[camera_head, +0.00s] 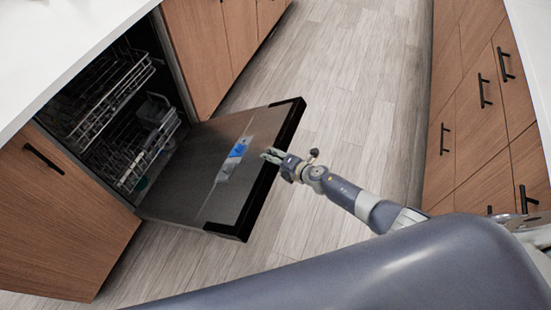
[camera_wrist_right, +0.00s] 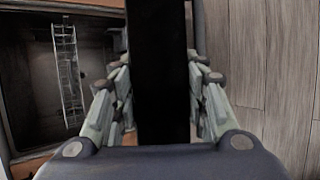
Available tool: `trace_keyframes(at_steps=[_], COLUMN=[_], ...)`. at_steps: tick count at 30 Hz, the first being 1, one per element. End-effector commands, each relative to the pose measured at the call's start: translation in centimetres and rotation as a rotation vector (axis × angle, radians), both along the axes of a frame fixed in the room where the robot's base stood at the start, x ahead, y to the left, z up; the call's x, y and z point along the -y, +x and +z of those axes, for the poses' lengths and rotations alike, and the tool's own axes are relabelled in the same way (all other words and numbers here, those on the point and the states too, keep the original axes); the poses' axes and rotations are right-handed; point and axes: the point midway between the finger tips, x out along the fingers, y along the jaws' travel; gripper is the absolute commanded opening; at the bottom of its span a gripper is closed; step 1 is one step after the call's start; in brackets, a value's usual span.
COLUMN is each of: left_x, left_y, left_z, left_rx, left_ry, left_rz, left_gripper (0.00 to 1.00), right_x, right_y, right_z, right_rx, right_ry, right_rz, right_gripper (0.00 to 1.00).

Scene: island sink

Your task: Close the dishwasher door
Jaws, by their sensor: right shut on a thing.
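The dishwasher door (camera_head: 185,172) hangs open, folded down and outward over the floor in the head view, its dark inner face up. Its black edge also fills the middle of the right wrist view (camera_wrist_right: 158,60). The dishwasher (camera_head: 112,100) behind it is open, with its racks showing inside. My right gripper (camera_head: 268,156) is at the door's outer edge, near the middle of that edge. In the right wrist view its fingers (camera_wrist_right: 160,88) lie on both sides of the black edge and are shut on it. My left gripper is not in view.
The upper rack (camera_head: 115,95) and lower rack (camera_head: 150,150) sit inside the dishwasher. Wooden cabinets (camera_head: 60,215) flank it under a white counter (camera_head: 60,30). A drawer bank (camera_head: 480,110) stands at the right. The wood floor (camera_head: 335,80) between is clear.

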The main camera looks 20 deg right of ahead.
Motion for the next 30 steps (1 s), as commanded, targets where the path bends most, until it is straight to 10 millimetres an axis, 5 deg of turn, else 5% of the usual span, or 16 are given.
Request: trace_keyframes(at_steps=[9, 10, 12, 30], left_x=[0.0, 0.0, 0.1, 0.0], left_y=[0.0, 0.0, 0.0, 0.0], left_z=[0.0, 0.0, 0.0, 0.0], left_rx=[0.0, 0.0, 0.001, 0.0], left_ry=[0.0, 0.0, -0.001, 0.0], left_rz=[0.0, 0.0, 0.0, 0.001], left_gripper=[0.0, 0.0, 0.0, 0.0], right_x=[-0.5, -0.5, -0.4, 0.4], right_y=[-0.2, -0.2, -0.2, -0.1], right_z=[0.0, 0.0, 0.0, 0.9], right_rx=[-0.001, -0.001, -0.001, 0.012], right_ry=[0.001, 0.0, 0.0, -0.01], right_rz=[0.014, 0.014, 0.012, 0.005], right_gripper=[0.0, 0.48, 0.62, 0.62])
